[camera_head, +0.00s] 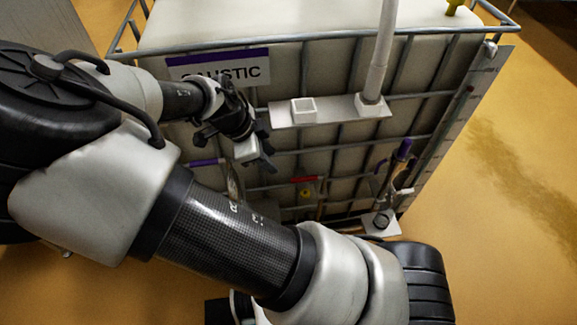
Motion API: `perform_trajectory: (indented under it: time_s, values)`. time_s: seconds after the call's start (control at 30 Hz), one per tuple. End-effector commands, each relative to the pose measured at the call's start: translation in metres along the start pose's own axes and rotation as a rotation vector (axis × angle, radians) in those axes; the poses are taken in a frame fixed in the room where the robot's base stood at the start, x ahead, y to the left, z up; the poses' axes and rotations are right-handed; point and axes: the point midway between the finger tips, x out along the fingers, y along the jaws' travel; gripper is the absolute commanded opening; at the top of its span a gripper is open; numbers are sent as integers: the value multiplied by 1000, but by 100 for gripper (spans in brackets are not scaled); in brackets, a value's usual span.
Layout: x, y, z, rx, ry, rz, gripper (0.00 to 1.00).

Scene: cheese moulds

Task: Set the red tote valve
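The red valve handle (305,180) is a short, nearly level bar low on the front of the caged white tote (340,85). A small yellow part shows just below it. My gripper (258,158) is in front of the tote, up and to the left of the red handle and apart from it in the picture. Its fingers are small and dark here, and I cannot tell whether they are open or shut. My arm hides the area below and left of the valve.
A sign reading CAUSTIC (218,68) is partly behind my arm. A white shelf (335,112) holds an upright pale tube (381,50). A purple-topped fitting (403,150) stands at lower right. Yellow floor (500,180) is clear on the right.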

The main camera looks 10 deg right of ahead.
Motion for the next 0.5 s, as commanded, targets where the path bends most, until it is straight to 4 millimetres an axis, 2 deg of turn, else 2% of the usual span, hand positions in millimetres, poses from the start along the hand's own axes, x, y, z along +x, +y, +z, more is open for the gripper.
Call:
perform_trajectory:
  time_s: [0.17,0.27,0.5]
  values:
    - [6,-7,4,34,30,-37,32]
    - [18,-7,3,35,30,-36,32]
    - [68,-8,1,35,31,-33,32]
